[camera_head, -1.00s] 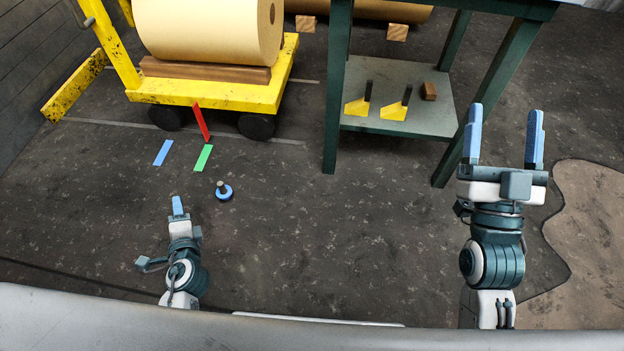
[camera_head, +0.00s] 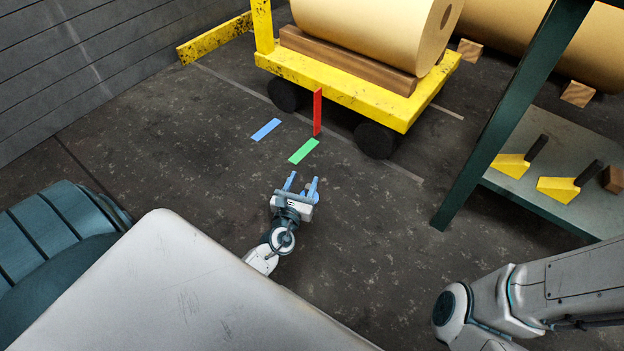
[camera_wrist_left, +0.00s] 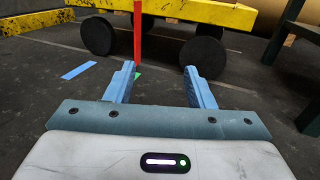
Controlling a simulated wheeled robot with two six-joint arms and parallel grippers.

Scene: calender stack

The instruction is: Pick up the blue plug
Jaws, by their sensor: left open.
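My left gripper (camera_head: 302,181) is open, low over the floor just in front of the green strip, in the head view. Its blue fingers are spread, and they also show in the left wrist view (camera_wrist_left: 157,85) with no plug visible between them. I cannot make out the blue plug clearly now. A bit of blue by the right finger in the head view may be part of it, but I cannot tell it from the finger. My right gripper is out of view; only part of my right arm shows at the lower right.
A blue strip (camera_head: 266,130) and a green strip (camera_head: 303,151) lie on the floor by a red upright piece (camera_head: 317,112). Behind stands a yellow cart (camera_head: 345,86) with a large roll (camera_head: 375,25). A green table (camera_head: 480,150) with yellow wedges on its shelf stands right.

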